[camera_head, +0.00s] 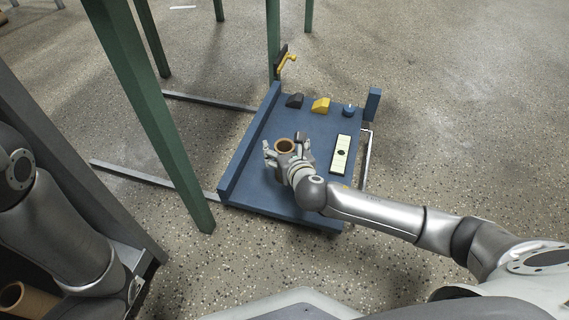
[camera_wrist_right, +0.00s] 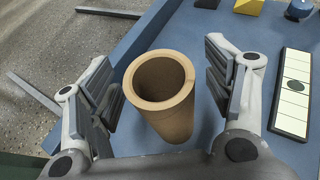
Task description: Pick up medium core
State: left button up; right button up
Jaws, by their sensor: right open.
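A brown cardboard core (camera_head: 285,145) stands upright on the blue cart top (camera_head: 258,190). In the right wrist view the core (camera_wrist_right: 165,108) shows its hollow top and lies between the two fingers. My right gripper (camera_head: 287,150) is open around the core, with a visible gap on each side in the wrist view (camera_wrist_right: 165,88). The core's lower end is partly hidden by the gripper in the head view. My left arm is at the left edge of the head view, but its gripper is not visible.
A black block (camera_head: 295,100), a yellow block (camera_head: 320,105), a blue knob (camera_head: 348,110) and a pale gauge strip (camera_head: 341,155) sit on the cart. Green table legs (camera_head: 160,120) stand to the left. Another brown core (camera_head: 25,298) is at the lower left.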

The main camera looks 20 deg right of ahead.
jog(key=c, duration=1.4)
jog(key=shift+c, duration=0.2)
jog(key=shift+r, duration=0.1)
